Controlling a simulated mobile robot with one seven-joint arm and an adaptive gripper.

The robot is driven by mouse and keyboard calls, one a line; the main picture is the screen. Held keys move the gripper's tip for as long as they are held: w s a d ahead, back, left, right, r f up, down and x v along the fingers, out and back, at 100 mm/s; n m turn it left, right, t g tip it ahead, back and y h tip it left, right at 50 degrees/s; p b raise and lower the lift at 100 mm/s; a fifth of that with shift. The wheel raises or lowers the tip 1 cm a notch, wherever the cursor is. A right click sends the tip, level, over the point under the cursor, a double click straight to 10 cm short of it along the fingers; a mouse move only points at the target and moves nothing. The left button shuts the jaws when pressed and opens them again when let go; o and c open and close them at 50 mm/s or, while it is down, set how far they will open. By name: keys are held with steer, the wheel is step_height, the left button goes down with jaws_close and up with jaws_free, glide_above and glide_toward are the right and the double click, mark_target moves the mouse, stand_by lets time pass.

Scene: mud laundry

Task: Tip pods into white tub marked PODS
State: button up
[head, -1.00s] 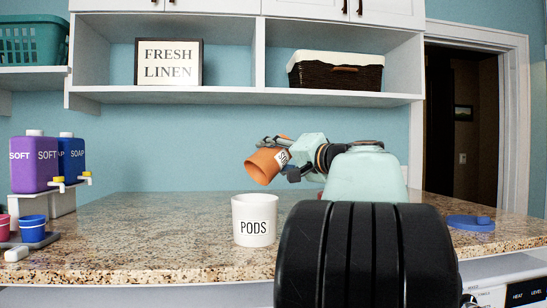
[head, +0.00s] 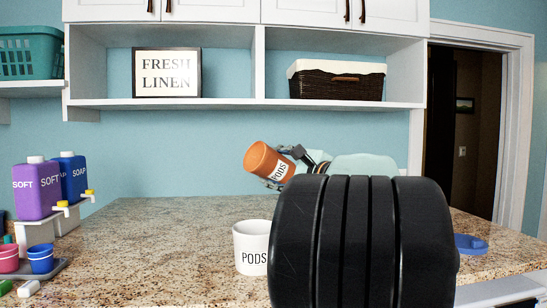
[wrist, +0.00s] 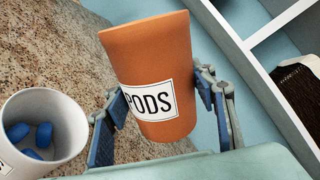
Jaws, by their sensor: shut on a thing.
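My gripper (head: 283,167) is shut on an orange cup (head: 262,157) marked PODS and holds it tilted in the air, above and slightly right of the white tub. In the wrist view the fingers (wrist: 155,98) grip the orange cup (wrist: 150,55) from both sides. The cup's inside is hidden. The white tub (head: 248,240) marked PODS stands upright on the counter, its right side partly hidden by my arm. The wrist view shows the tub (wrist: 72,125) at left with several blue pods (wrist: 42,135) inside.
Purple (head: 36,190) and blue (head: 70,182) bottles stand at the left, with pink (head: 9,260) and blue (head: 40,260) cups below. A blue lid (head: 468,244) lies at the right. The granite counter (head: 150,240) is clear left of the tub. A shelf (head: 240,104) hangs above.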

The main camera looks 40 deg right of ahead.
mark_target(274, 151)
step_height(274, 151, up, 2)
steer(key=m+p, duration=0.4)
steer(key=shift+r+p, duration=0.2)
steer(key=shift+p, duration=0.2)
steer(key=m+p, duration=0.1)
steer(key=r+m+p, duration=0.1)
steer(key=p, duration=0.1)
steer(key=m+p, duration=0.1)
steer(key=m, duration=0.1)
steer(key=shift+r+p, duration=0.3)
steer(key=shift+p, duration=0.1)
steer(key=m+p, duration=0.2)
steer(key=r+m+p, duration=0.1)
steer(key=p, duration=0.1)
steer(key=shift+r+m+p, duration=0.1)
steer(key=shift+m+p, duration=0.2)
steer(key=shift+m, duration=0.5)
